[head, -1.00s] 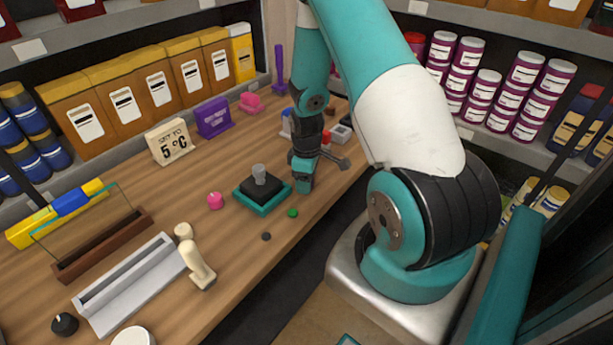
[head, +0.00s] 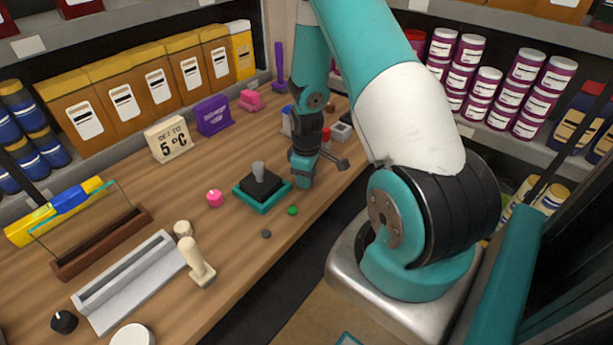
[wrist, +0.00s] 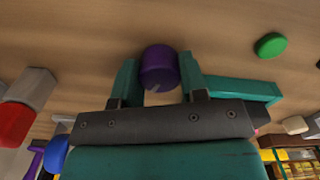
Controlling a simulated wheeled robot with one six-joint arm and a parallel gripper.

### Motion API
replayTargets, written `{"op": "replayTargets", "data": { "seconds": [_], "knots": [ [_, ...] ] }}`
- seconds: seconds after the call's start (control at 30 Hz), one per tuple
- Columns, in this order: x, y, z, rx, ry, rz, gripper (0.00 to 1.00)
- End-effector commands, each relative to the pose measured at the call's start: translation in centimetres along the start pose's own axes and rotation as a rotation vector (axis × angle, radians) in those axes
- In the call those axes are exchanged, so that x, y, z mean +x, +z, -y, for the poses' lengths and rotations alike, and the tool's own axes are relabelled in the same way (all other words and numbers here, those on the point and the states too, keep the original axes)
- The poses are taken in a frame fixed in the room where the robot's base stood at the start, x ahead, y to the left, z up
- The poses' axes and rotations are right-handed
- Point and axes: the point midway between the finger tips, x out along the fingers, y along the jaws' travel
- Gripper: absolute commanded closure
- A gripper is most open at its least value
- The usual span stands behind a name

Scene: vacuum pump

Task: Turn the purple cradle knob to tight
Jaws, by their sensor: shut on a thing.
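The purple knob (wrist: 158,66) sits between the two teal fingers of my gripper (wrist: 158,78) in the wrist view. The fingers are shut on its sides. A thin pale mark shows on the knob's near face. In the head view my gripper (head: 302,172) points down at the table, right of the teal base. There the knob is hidden by my gripper, and I cannot read its setting.
A teal base (head: 263,207) with a black block and grey top piece stands just left of my gripper. A green disc (head: 292,210) lies in front.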

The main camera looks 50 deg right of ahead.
Motion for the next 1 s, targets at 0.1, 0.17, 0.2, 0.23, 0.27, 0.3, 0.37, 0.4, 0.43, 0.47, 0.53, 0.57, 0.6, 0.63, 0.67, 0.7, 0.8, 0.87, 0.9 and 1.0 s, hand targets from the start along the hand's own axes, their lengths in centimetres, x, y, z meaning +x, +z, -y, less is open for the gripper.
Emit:
{"op": "replayTargets", "data": {
  "seconds": [0.1,0.17,0.2,0.23,0.27,0.3,0.37,0.4,0.43,0.47,0.53,0.57,0.6,0.63,0.67,0.7,0.8,0.87,0.9,1.0],
  "knots": [
    [0.05,-0.02,-0.05,0.083,0.001,0.000,0.84],
    [0.06,-0.02,-0.04,0.135,0.001,0.000,0.84],
    [0.06,-0.01,-0.04,0.171,0.001,0.000,0.84],
    [0.07,-0.01,-0.04,0.199,0.001,0.000,0.84],
    [0.07,0.00,-0.04,0.228,0.001,0.000,0.84],
    [0.08,0.00,-0.03,0.266,0.001,0.000,0.84],
    [0.07,0.00,-0.03,0.324,0.001,0.000,0.84],
    [0.06,-0.01,-0.04,0.361,0.001,0.000,0.84],
    [0.06,-0.01,-0.04,0.390,0.001,0.000,0.84],
    [0.05,-0.01,-0.05,0.419,0.002,-0.001,0.84],
    [0.03,-0.02,-0.06,0.485,0.002,-0.001,0.84],
    [0.03,-0.02,-0.06,0.514,0.002,-0.001,0.84],
    [0.03,-0.02,-0.06,0.551,0.002,-0.001,0.84],
    [0.03,-0.02,-0.06,0.580,0.002,-0.001,0.84],
    [0.03,-0.02,-0.06,0.609,0.002,-0.001,0.84],
    [0.03,-0.02,-0.06,0.646,0.002,-0.001,0.84],
    [0.02,-0.02,-0.05,0.741,0.001,-0.001,0.84],
    [0.01,-0.02,-0.06,0.797,0.001,-0.001,0.84],
    [0.00,-0.02,-0.07,0.833,0.002,-0.001,0.84],
    [-0.03,-0.04,-0.08,0.920,0.002,-0.002,0.84]
  ]
}}
